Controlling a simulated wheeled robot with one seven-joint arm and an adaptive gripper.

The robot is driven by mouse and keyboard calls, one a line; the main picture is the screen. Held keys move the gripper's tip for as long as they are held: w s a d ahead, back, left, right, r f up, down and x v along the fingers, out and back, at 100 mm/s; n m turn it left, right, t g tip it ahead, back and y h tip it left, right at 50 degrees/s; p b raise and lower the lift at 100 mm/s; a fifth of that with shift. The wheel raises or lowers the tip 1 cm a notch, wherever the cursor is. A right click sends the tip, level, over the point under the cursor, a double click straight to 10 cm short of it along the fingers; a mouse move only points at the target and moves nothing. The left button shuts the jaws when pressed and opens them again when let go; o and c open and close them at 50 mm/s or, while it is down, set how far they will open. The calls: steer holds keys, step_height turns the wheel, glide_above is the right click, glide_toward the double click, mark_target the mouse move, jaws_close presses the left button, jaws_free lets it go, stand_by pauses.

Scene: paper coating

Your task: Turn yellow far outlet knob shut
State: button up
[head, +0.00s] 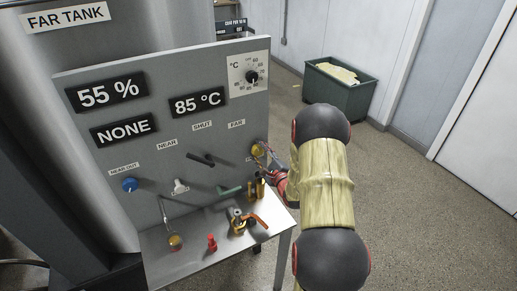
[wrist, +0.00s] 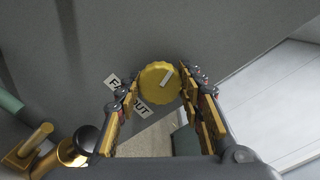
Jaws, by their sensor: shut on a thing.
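The yellow far outlet knob (wrist: 158,84) is on the grey panel (head: 150,140), with a white pointer mark slanting to the upper right. A partly covered label (wrist: 141,107) reading "OUT" lies beside it. My gripper (wrist: 160,92) has one finger on each side of the knob and is shut on it. In the head view the knob (head: 257,148) shows at the panel's right side, and my gripper (head: 264,154) reaches it from the right, partly hiding its label.
A blue knob (head: 130,184) labelled "NEAR OUT" is at the panel's left. A black lever (head: 201,160) and a green lever (head: 229,190) stick out. A shelf (head: 190,262) below holds brass fittings (head: 238,222) and a red item (head: 212,242). A green bin (head: 340,90) stands behind on open floor.

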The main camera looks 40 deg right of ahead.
steer(key=shift+f+m+p, duration=0.1)
steer(key=shift+m+p, duration=0.75)
steer(key=shift+m, duration=1.05)
steer(key=o, duration=1.1)
steer(key=shift+c, duration=0.2)
steer(key=shift+o, duration=0.5)
steer(key=v, duration=1.2)
